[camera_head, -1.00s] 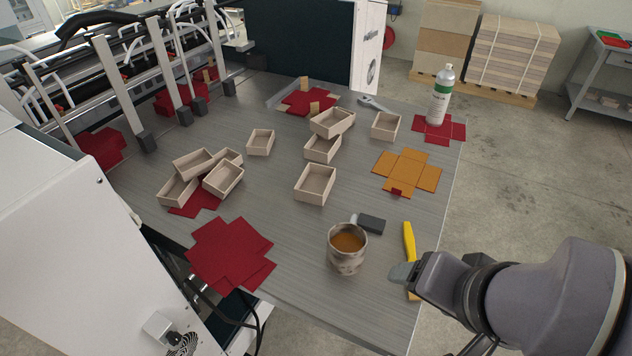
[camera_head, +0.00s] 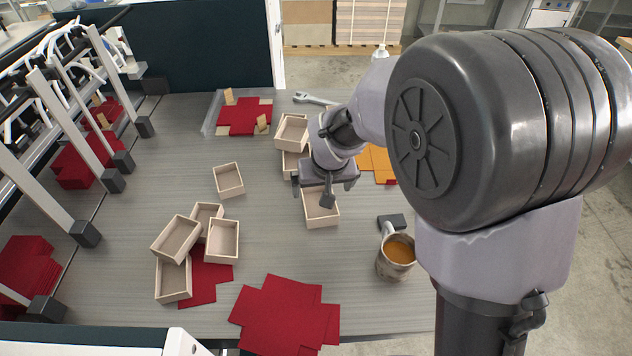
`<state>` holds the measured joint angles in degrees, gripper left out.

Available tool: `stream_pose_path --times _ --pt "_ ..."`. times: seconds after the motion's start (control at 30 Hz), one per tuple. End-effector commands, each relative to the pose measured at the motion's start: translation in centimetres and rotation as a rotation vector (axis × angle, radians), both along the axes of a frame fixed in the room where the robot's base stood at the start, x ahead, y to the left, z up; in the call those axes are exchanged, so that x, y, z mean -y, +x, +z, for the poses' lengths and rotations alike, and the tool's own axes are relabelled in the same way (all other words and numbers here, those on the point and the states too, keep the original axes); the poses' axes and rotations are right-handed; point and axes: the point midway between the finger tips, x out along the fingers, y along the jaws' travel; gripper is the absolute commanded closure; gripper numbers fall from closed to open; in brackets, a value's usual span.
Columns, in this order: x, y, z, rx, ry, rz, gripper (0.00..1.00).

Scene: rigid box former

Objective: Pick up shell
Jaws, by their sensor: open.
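The shells are small open beige boxes. One shell (camera_head: 322,219) sits on the table directly below my gripper (camera_head: 325,187), which hides its far part. My gripper is open, pointing down, with its fingers spread; I cannot tell whether they touch the shell. Two stacked shells (camera_head: 291,130) stand just behind, partly hidden by my arm. A single shell (camera_head: 228,180) lies to the left. A heap of shells (camera_head: 176,238) leans together further left, partly on a red sheet.
Red cross-shaped sheets (camera_head: 285,315) lie at the front. A mug of brown liquid (camera_head: 396,257) and a dark block (camera_head: 391,222) are at right. An orange sheet (camera_head: 376,160) is partly behind my arm. A wrench (camera_head: 312,98) lies at the back. The left-centre table is clear.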

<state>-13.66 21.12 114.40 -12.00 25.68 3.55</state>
Motion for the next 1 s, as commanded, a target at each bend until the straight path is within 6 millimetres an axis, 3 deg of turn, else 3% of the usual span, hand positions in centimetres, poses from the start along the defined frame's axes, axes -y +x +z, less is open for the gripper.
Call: stream_pose_path --times 0.03,0.1,0.3,0.5,1.0 --pt "-0.1 0.5 -1.8 -0.002 0.0 -0.001 0.0" --pt "-0.2 1.2 -3.4 -0.002 0.0 -0.001 0.0" --pt "-0.3 2.3 -5.7 0.0 0.0 -0.001 0.0" --pt "-0.3 3.8 -9.4 0.0 0.0 -0.001 0.0" --pt "-0.4 4.2 -10.0 0.001 0.001 -0.001 0.0"
